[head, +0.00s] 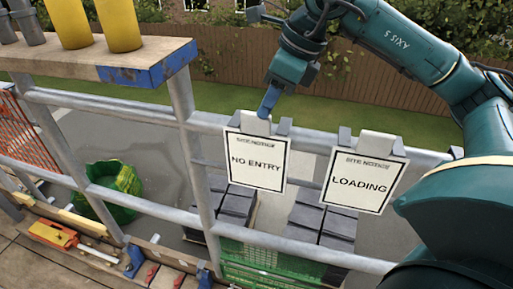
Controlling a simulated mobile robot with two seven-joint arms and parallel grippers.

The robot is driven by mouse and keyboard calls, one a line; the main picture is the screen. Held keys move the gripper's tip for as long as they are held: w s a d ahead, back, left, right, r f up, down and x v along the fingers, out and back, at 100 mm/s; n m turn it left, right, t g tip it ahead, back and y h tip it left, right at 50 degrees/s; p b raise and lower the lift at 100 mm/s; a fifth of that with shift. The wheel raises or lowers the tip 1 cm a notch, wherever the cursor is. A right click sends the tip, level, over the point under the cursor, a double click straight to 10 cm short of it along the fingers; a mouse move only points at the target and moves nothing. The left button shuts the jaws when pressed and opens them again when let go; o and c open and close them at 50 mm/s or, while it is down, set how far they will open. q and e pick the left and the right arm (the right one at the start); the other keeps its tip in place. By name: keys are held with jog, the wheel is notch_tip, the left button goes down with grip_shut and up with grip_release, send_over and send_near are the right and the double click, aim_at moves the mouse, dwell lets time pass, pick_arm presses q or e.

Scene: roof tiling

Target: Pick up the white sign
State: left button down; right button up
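Two white signs hang on the grey scaffold rail. The NO ENTRY sign (256,163) is left of the LOADING sign (361,183), and both are headed SITE NOTICE. Each has a pale tab on top between dark grey hooks over the rail. My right gripper (267,106) points down at the tab of the NO ENTRY sign. Its blue fingers overlap in this view, so I cannot tell whether they are open or grip the tab. My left gripper is not in view.
The scaffold guard rail (110,108) runs across the scene. A plank shelf (60,58) with yellow cylinders is at the upper left. Below are a green bag (112,190), dark tile stacks (318,222) and an orange tool (52,234) on the boards.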

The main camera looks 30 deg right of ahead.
aim_at(259, 133)
jog(key=x, duration=0.5)
jog(key=shift+p, duration=0.4)
jog(key=shift+s, duration=0.1)
jog(key=shift+c, duration=0.3)
grip_shut()
